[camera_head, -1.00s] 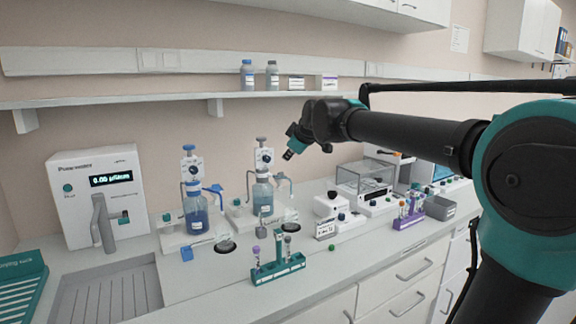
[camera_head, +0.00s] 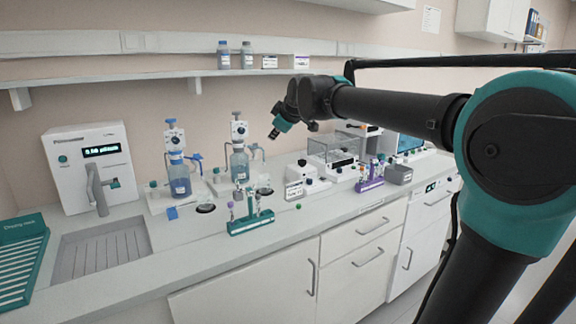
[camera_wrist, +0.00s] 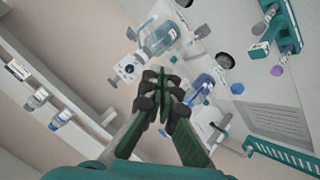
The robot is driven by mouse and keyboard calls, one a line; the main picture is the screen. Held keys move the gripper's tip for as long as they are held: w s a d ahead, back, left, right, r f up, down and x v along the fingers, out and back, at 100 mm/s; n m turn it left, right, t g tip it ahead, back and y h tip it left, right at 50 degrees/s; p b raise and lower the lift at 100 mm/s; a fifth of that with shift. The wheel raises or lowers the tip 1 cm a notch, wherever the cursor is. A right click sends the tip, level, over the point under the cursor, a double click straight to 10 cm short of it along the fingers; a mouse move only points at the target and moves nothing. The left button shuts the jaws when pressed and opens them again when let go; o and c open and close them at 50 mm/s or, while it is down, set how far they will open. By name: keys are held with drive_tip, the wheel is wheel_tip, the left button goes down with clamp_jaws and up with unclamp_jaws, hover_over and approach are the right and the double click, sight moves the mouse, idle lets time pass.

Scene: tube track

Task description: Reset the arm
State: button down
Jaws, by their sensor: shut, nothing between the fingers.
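My gripper (camera_head: 274,133) hangs in the air above the bench, in front of the wall, at the end of my dark arm. In the wrist view my gripper (camera_wrist: 164,80) shows its dark fingers brought together at the tips, with nothing between them. Beyond the fingertips in that view are a dispenser bottle (camera_wrist: 160,40) and a second blue bottle (camera_wrist: 200,88). The fingers appear apart from both.
The bench holds a white water unit (camera_head: 88,165), two dispenser bottles (camera_head: 179,182) (camera_head: 240,165), a teal tube rack (camera_head: 250,224), a purple rack (camera_head: 369,184) and a glass-walled balance (camera_head: 332,150). A shelf (camera_head: 120,80) runs along the wall behind. The front bench strip is mostly clear.

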drive_tip(key=s+d+f+m+g+h, duration=0.1)
drive_tip(key=s+d+f+m, duration=0.1)
drive_tip(key=s+d+f, duration=0.45)
drive_tip(key=s+d+f+m+g+h, duration=0.1)
drive_tip(key=s+d+f+m, duration=0.2)
drive_tip(key=f, duration=0.6)
drive_tip(key=s+d+f+m+g+h, duration=0.1)
drive_tip(key=s+d+f+m, duration=0.15)
drive_tip(key=d+f, duration=0.45)
drive_tip(key=s+d+f+m+g, duration=0.1)
drive_tip(key=s+d+f+m, duration=0.2)
drive_tip(key=s+f, duration=0.5)
drive_tip(key=s+d+f+m+g+h, duration=0.1)
drive_tip(key=s+d+f+m, duration=0.2)
drive_tip(key=s+f, duration=0.6)
drive_tip(key=shift+s+d+g+h, duration=0.3)
drive_tip(key=shift+s+d, duration=0.15)
drive_tip(key=shift+s, duration=0.75)
